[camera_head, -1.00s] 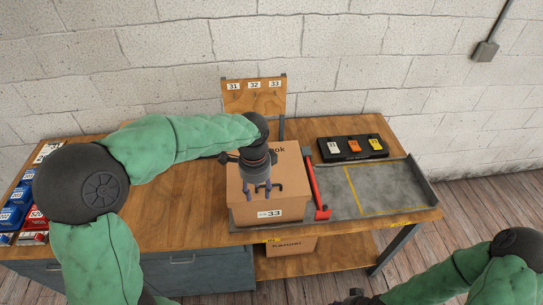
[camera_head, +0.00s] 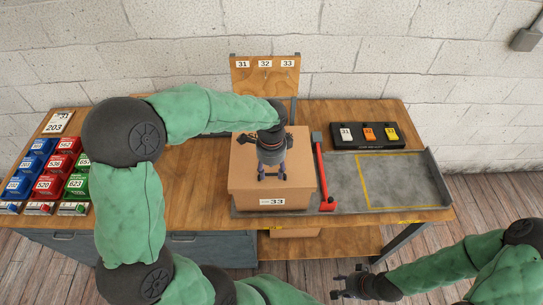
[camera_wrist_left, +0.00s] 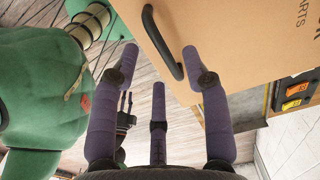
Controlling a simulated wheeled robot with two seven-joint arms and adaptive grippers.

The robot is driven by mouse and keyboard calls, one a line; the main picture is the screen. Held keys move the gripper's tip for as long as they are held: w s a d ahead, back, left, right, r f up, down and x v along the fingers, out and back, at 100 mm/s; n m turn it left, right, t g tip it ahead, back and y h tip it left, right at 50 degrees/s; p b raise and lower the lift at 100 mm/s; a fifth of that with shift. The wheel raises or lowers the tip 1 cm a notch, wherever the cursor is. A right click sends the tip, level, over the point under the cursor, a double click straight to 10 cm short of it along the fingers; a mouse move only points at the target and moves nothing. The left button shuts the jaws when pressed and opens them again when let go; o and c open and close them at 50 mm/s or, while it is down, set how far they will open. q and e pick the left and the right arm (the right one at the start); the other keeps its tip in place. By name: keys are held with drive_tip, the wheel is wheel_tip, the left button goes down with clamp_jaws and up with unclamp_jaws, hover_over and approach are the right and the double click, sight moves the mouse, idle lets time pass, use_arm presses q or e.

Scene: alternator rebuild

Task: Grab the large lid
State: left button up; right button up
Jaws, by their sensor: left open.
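A cardboard box labelled 33 (camera_head: 272,202) stands on the bench, with its large flat lid (camera_head: 300,160) on top. My left gripper (camera_head: 272,176) is over the front part of the lid, fingers pointing down, open and empty. In the left wrist view, a black bar handle (camera_wrist_left: 165,45) on the cardboard face lies ahead of the spread purple fingers (camera_wrist_left: 158,75), between two of them. Contact cannot be told. My right gripper (camera_head: 345,285) is low in front of the bench, its fingers apart and empty.
A red-handled lever (camera_head: 322,175) stands close to the box's right side. A grey tray with a yellow outline (camera_head: 400,180) lies to the right, with a black holder of numbered tags (camera_head: 368,135) behind. Blue, red and green bins (camera_head: 50,170) fill the left end. A numbered board (camera_head: 265,78) stands behind.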

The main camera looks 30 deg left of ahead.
sight(272, 175)
use_arm(q)
drive_tip(key=f, duration=0.4)
drive_tip(key=shift+w, duration=0.2)
clamp_jaws()
drive_tip(key=shift+r, duration=0.15)
